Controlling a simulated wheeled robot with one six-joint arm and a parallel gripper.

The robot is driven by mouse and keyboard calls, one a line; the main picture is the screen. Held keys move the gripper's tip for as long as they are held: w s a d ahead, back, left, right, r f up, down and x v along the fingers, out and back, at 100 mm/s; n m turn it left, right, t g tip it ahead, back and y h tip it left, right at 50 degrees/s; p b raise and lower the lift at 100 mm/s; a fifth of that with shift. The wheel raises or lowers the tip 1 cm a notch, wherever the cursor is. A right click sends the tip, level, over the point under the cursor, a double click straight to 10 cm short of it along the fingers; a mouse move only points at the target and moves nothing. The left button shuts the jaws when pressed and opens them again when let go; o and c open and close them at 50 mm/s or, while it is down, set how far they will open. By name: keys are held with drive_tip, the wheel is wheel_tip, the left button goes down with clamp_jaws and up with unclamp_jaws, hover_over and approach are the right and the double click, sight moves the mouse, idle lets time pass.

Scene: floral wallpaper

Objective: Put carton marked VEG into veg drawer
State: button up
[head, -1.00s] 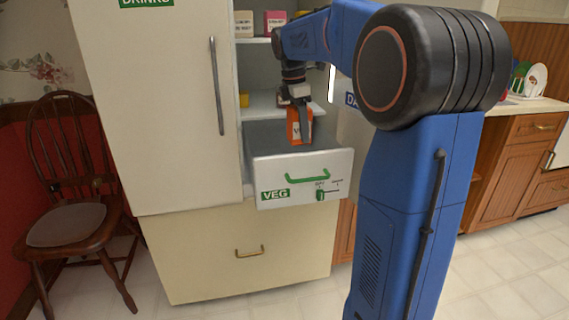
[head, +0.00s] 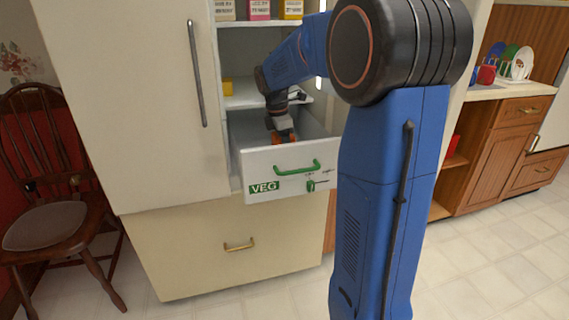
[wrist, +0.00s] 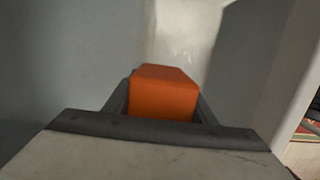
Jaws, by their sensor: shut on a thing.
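The veg drawer (head: 290,160) is pulled out of the fridge, with a green handle and a green VEG label on its front. My gripper (head: 282,134) is down inside the open drawer, behind its front panel. It is shut on an orange carton (wrist: 164,92), which shows between the fingers in the wrist view. In the head view only a small orange part shows, and the drawer front hides the rest. No marking on the carton can be read. I cannot tell whether the carton touches the drawer floor.
Fridge shelves (head: 250,97) with a yellow item (head: 227,87) and several small cartons (head: 259,9) stand above the drawer. The closed fridge door (head: 125,100) is left of it. A wooden chair (head: 50,190) stands at far left.

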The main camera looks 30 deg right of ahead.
drive_tip(key=shift+f, duration=1.9)
drive_tip(key=shift+f, duration=0.15)
drive_tip(key=o, duration=1.2)
drive_tip(key=shift+o, duration=0.2)
drive_tip(key=r, duration=0.4)
drive_tip(key=a+r, duration=0.1)
drive_tip(key=r, duration=0.7)
drive_tip(key=shift+w+a+r, duration=0.1)
drive_tip(key=shift+w+a, duration=0.15)
drive_tip(key=shift+a, duration=0.1)
